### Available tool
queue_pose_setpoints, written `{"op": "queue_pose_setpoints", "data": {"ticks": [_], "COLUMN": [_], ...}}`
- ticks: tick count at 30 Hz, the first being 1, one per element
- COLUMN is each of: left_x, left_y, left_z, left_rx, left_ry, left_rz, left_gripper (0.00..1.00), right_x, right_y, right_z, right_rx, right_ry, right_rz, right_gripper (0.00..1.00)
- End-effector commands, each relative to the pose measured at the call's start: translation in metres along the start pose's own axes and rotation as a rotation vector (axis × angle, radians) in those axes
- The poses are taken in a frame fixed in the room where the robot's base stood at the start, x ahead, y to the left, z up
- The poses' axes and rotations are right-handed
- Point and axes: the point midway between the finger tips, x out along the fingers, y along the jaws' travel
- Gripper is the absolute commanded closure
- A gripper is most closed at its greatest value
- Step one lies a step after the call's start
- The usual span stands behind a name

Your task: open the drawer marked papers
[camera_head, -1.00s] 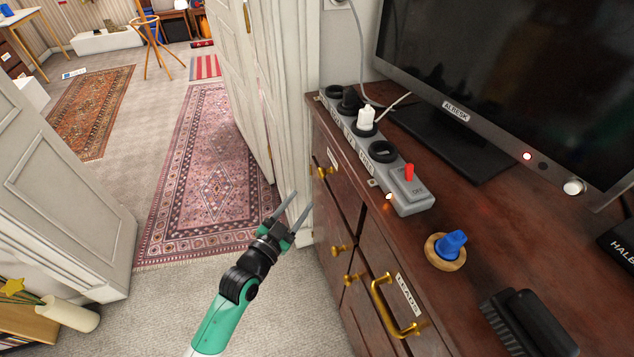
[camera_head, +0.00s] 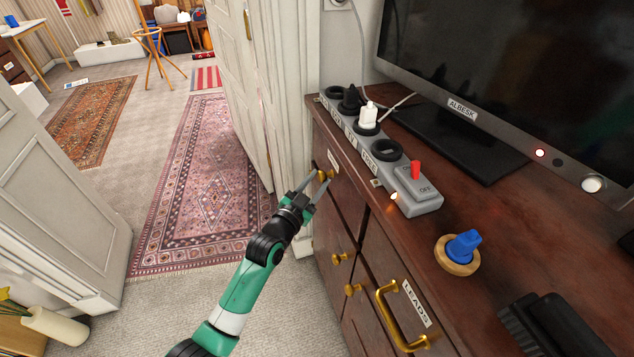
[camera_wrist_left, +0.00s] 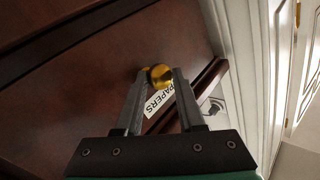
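The drawer marked papers is at the far upper left of the dark wooden cabinet; its front (camera_head: 346,192) looks closed. In the head view my left gripper (camera_head: 322,177) reaches the knob from the front. My right gripper is not in view.
A power strip (camera_head: 375,150) with a red switch lies along the cabinet top, near a blue knob (camera_head: 463,246), a brush (camera_head: 555,325) and a monitor (camera_head: 530,70). A LEADS drawer has a brass handle (camera_head: 392,318). A door (camera_head: 240,90) stands close left; carpet (camera_head: 285,305) is clear in front.

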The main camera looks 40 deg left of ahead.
Motion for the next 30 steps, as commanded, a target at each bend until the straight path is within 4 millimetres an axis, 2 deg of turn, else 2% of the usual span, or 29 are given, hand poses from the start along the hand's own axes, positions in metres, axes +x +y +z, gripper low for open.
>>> {"op": "queue_pose_setpoints", "data": {"ticks": [1, 3, 30], "left_x": [-0.0001, -0.0001, -0.0002], "left_y": [-0.0001, -0.0001, -0.0002], "left_z": [0.0001, 0.0001, 0.0002], "left_rx": [0.0, 0.0, 0.0], "left_ry": [0.0, 0.0, 0.0], "left_rz": [0.0, 0.0, -0.001], "left_gripper": [0.9, 1.0, 1.0], "right_x": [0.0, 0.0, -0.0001], "right_y": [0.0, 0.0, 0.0], "right_z": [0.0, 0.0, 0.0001], "right_rx": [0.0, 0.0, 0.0], "right_ry": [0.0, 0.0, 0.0], "right_rz": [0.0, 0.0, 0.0], "right_gripper": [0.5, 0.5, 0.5]}}
